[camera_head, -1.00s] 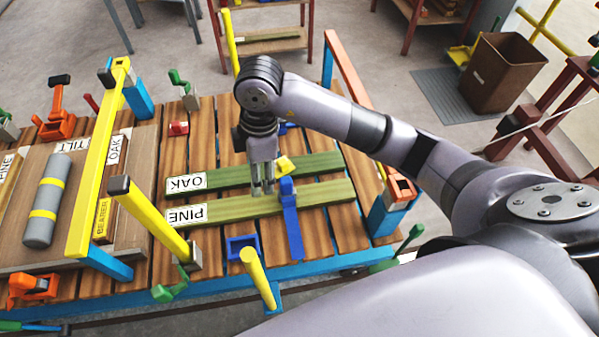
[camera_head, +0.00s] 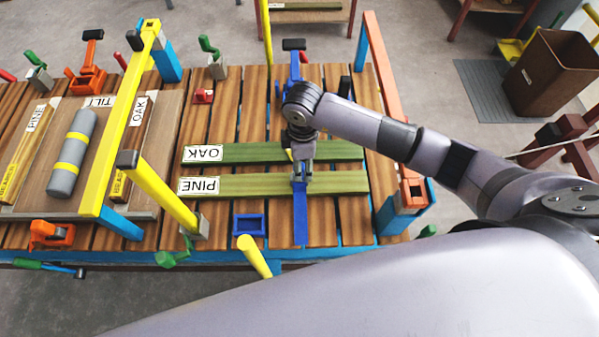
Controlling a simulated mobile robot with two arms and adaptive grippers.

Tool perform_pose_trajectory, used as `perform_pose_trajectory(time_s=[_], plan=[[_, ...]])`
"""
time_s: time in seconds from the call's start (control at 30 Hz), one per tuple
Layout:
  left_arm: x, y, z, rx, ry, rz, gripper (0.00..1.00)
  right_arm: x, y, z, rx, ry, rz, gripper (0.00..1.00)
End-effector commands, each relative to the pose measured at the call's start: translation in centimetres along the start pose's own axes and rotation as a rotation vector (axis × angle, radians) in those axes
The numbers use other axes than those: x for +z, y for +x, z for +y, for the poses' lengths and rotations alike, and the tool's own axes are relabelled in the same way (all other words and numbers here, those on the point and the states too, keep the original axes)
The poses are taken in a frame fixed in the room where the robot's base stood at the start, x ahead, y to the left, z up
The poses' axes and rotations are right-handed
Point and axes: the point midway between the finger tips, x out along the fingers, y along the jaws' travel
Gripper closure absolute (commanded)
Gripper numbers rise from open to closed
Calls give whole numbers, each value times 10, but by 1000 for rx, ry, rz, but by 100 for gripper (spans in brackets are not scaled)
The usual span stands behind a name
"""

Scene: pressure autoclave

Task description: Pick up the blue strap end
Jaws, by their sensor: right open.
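The blue strap (camera_head: 300,219) lies across the slatted deck and runs up over the PINE board (camera_head: 235,186). Its upper end is under my right gripper (camera_head: 301,178) and partly hidden by it. My right gripper points down with its fingers open at this upper end. I cannot tell whether the fingers touch the strap. The OAK board (camera_head: 245,153) lies just above the PINE board and passes behind my gripper. My left gripper is not in view.
A blue ratchet frame (camera_head: 249,225) sits left of the strap's lower part. A blue clamp with a black handle (camera_head: 294,45) stands behind my wrist. Yellow posts (camera_head: 158,190) rise at the left, and an orange rail (camera_head: 380,85) runs along the right.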

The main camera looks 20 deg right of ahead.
Motion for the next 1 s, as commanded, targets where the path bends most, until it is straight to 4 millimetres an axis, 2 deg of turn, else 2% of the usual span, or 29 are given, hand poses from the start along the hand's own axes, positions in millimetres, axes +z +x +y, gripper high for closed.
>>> perform_pose_trajectory(time_s=[0.03, 0.13, 0.4, 0.67, 1.0], plan=[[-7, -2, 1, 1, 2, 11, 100, -1, 3, 0, -2, 1, -1, 52], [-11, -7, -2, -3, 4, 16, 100, -4, 14, 2, -4, 2, -3, 52], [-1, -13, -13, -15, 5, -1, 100, -7, 48, 5, -2, 1, -2, 52], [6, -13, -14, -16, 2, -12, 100, -7, 51, 5, -1, 0, -1, 52], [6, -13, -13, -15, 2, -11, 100, -7, 51, 5, -1, 0, -1, 74]])
